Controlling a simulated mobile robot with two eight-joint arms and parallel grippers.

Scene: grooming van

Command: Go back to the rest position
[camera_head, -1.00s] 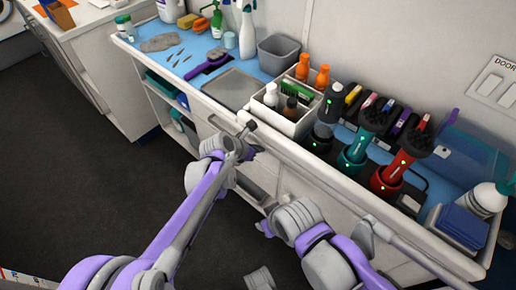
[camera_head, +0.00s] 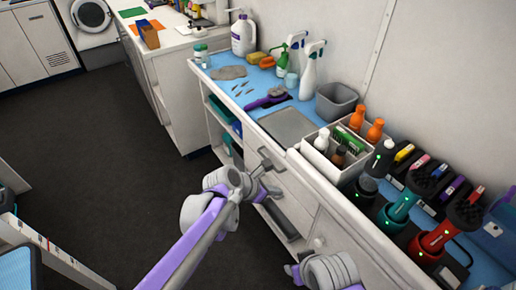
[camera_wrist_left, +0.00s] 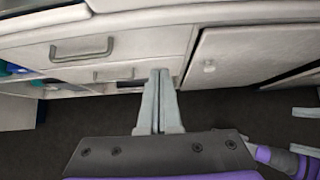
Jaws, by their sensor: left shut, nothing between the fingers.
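My left gripper (camera_head: 262,172) is in front of the counter's drawers in the head view, with its arm coming up from the bottom. In the left wrist view its two grey fingers (camera_wrist_left: 158,100) are together with nothing between them. They point toward the white drawer fronts and are empty. My right arm (camera_head: 325,270) shows only in part at the bottom right of the head view. Its fingertips cannot be made out there.
The counter (camera_head: 300,165) runs along the right, holding a white caddy (camera_head: 325,162) of bottles, a grey bin (camera_head: 336,103), spray bottles and several clippers in stands. Dark floor (camera_head: 110,150) is open at left.

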